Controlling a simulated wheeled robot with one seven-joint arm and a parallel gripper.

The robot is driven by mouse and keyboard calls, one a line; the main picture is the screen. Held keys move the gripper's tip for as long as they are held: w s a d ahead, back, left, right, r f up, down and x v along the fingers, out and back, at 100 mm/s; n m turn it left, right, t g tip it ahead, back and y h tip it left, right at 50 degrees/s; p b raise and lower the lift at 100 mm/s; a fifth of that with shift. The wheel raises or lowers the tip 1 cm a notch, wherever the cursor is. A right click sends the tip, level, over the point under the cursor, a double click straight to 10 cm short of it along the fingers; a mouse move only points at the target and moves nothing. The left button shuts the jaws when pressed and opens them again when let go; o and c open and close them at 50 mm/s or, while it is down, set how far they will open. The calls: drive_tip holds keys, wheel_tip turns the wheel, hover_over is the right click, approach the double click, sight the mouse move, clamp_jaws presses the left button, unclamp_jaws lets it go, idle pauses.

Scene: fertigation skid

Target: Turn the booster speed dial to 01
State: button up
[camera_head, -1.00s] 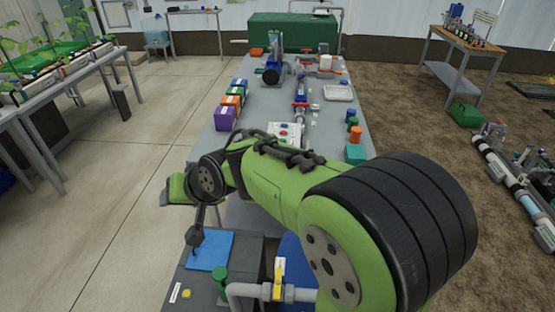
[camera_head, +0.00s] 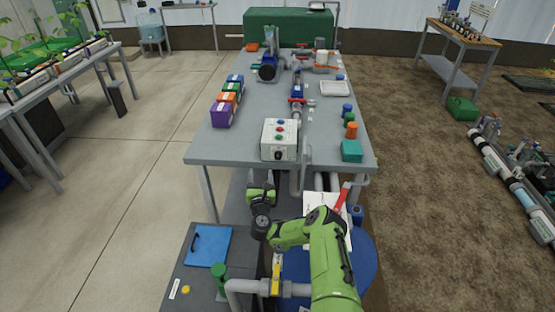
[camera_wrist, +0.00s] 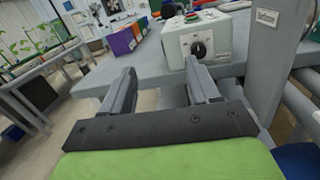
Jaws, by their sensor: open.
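The booster speed dial is a black round knob (camera_head: 278,155) on the front face of a light grey control box (camera_head: 292,150). The box stands at the near edge of the grey table. In the wrist view the dial (camera_wrist: 198,49) shows on the box front, just beyond my right finger. Its marks are too small to read. My gripper (camera_wrist: 160,68) is open and empty. Its two fingers are apart, and none touches the dial. In the head view my gripper (camera_head: 262,186) is in front of and below the table's near edge, slightly left of the box.
The table (camera_head: 215,150) holds a purple bin (camera_head: 222,116) with other coloured bins at left and a teal block (camera_head: 351,150) at right. Pipes run behind the box. A grey post (camera_wrist: 275,55) stands right of the box. A blue drum (camera_head: 300,262) is below.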

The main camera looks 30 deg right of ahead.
drive_tip(key=s+d+f+m+g+h, duration=0.2)
drive_tip(key=s+d+f+m, duration=0.1)
drive_tip(key=f+m, duration=0.1)
drive_tip(key=b, duration=1.4)
approach(278, 158)
drive_tip(key=shift+n, duration=0.3)
drive_tip(key=x, duration=0.7)
drive_tip(key=shift+w+d+f, duration=0.15)
drive_tip(key=shift+w+f, duration=0.05)
drive_tip(key=shift+w, duration=0.1)
drive_tip(key=shift+w+d+r+b, duration=0.25)
drive_tip(key=shift+w+d+b, duration=0.25)
drive_tip(key=shift+b, duration=0.5)
drive_tip(key=c, duration=1)
